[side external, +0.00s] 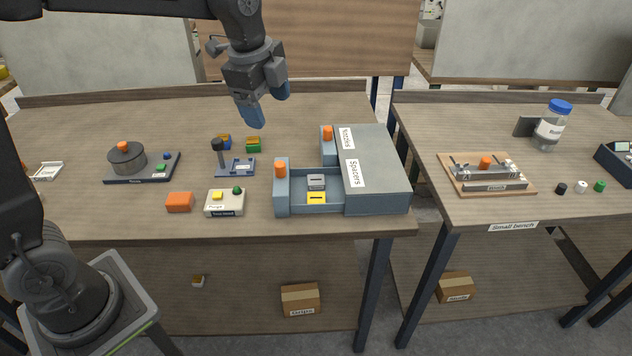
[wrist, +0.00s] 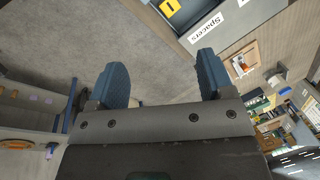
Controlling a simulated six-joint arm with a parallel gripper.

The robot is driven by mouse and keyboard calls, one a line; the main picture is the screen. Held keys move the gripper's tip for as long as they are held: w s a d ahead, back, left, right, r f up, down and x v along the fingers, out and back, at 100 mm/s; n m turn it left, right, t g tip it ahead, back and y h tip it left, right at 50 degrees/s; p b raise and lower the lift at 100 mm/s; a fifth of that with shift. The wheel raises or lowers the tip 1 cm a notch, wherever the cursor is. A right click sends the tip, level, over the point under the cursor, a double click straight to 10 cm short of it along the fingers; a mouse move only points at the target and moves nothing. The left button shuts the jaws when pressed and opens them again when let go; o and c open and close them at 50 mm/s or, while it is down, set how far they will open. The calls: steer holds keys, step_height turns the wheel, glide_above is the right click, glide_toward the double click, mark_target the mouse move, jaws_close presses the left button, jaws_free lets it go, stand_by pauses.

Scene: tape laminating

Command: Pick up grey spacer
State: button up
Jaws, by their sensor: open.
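The grey spacer (side external: 317,182) lies in the open spacers drawer (side external: 282,190), behind a yellow spacer (side external: 316,198). My gripper (side external: 264,104) is open and empty, above the back part of the bench, up and to the left of the drawer. The yellow spacer also shows at the top of the wrist view (wrist: 170,7), beyond the blue fingers (wrist: 160,82). I cannot make out the grey spacer in the wrist view.
A blue stand (side external: 236,167), an orange block (side external: 180,202) and a timer box (side external: 225,203) stand left of the drawer. A small bench (side external: 470,207) is at right.

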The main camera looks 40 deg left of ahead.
steer(key=w+f+m+g, duration=0.1)
steer(key=w+f+m, duration=0.35)
steer(key=w, duration=0.25)
steer(key=m+g, duration=0.1)
steer(key=m, duration=0.6)
glide_above(316, 179)
steer(key=f, duration=1.5)
steer(key=shift+d+f, duration=0.15)
steer(key=shift+d, duration=0.05)
steer(key=shift+a+f, duration=0.2)
steer(key=shift+f, duration=2.55)
steer(key=c, duration=1)
steer(key=shift+r, duration=0.15)
